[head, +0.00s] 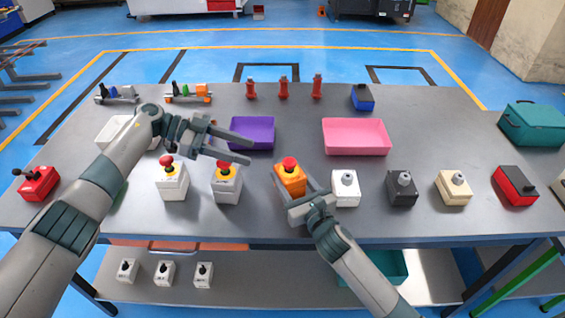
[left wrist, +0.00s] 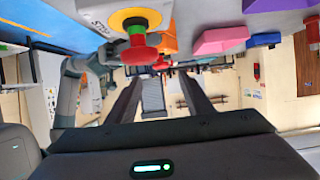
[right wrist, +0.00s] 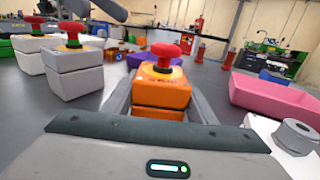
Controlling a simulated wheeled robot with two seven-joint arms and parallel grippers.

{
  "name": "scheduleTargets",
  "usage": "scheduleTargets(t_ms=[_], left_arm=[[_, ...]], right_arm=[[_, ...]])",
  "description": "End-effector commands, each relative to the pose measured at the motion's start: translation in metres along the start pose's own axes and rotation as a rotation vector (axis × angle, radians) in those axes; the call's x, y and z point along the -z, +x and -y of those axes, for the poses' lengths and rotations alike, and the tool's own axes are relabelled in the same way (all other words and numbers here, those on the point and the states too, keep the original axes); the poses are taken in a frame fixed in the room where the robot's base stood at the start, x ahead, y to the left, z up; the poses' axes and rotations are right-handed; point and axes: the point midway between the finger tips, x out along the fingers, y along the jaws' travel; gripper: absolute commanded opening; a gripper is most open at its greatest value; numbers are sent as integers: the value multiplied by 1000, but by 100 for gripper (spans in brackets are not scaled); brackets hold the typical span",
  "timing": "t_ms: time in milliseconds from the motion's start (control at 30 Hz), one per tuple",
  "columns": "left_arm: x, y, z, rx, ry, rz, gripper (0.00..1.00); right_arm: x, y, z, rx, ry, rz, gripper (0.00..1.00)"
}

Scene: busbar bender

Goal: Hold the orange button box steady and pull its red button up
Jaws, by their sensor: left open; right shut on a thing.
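The orange button box (head: 290,182) stands on the table with its red button (head: 290,163) on top. My right gripper (head: 291,194) is shut on the box from the near side. In the right wrist view the orange box (right wrist: 160,92) is between the two fingers, its red button (right wrist: 165,50) upright above a yellow collar. My left gripper (head: 252,155) is open and empty, above the table to the left of the orange box, near the neighbouring white button box. The orange box also shows in the left wrist view (left wrist: 171,38), beyond a nearer red button.
Two white boxes with red buttons (head: 172,182) (head: 226,184) stand left of the orange box. A white box with a grey knob (head: 345,190) is close on its right. A purple tray (head: 253,133) and a pink tray (head: 356,137) lie behind.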

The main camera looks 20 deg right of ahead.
Motion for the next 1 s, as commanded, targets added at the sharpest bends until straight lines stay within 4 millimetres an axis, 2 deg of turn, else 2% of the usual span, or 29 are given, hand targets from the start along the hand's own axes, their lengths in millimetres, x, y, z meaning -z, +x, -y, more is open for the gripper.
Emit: scheduleTargets(t_ms=[333,533,767,1000], left_arm=[[0,1,0,0,0,-1,47],[0,11,0,-1,0,-2,47],[0,40,0,-1,0,-3,47],[0,80,0,-1,-1,-4,47]], right_arm=[[0,0,0,-1,0,0,23],[0,0,0,-1,0,0,23],[0,0,0,-1,0,0,23],[0,0,0,-1,0,0,23]])
